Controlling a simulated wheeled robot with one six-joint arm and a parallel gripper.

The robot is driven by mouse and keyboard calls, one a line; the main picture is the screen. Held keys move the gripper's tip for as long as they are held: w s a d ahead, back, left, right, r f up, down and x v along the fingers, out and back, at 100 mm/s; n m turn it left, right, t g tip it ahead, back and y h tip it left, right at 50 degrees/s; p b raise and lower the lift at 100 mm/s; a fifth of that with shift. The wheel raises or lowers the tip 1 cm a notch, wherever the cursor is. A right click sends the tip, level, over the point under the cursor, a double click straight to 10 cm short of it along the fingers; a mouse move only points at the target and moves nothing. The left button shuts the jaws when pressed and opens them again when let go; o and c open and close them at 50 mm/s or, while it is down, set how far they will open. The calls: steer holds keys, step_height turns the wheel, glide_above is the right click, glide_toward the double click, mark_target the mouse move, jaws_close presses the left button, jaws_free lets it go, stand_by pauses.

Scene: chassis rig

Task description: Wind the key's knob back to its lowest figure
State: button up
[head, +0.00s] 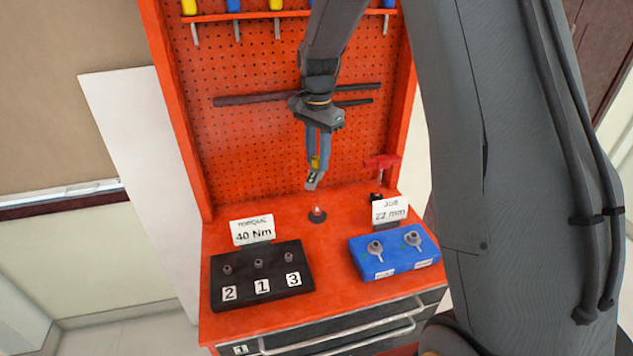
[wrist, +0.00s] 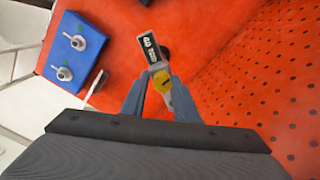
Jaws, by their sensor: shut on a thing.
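The key is a small grey tool with a dark marked face (wrist: 150,48); it also shows below my gripper in the head view (head: 312,181). Its yellow knob (wrist: 162,81) sits between my fingertips, and a bit of yellow shows in the head view (head: 315,162). My gripper (wrist: 160,88) is shut on the knob, with a blue-grey finger on each side; it hangs above the red bench in the head view (head: 317,160). The figures on the key's face are too small to read.
On the red bench (head: 290,222) stand a "40 Nm" card (head: 253,230), a black block (head: 262,274) numbered 2, 1, 3, a "22 mm" card (head: 390,211) and a blue block (head: 394,254) with two metal pieces. A small red-topped piece (head: 317,211) stands below the key. A pegboard rises behind.

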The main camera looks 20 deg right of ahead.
steer(key=shift+s+f+n, duration=0.1)
steer(key=shift+f+n, duration=0.15)
steer(key=shift+n, duration=0.05)
steer(key=shift+n+p, duration=0.75)
steer(key=shift+n, duration=1.45)
steer(key=shift+c, duration=1)
steer(key=shift+n+p, duration=0.75)
steer(key=shift+n, duration=2.35)
steer(key=shift+f, duration=0.1)
steer(key=o, duration=0.7)
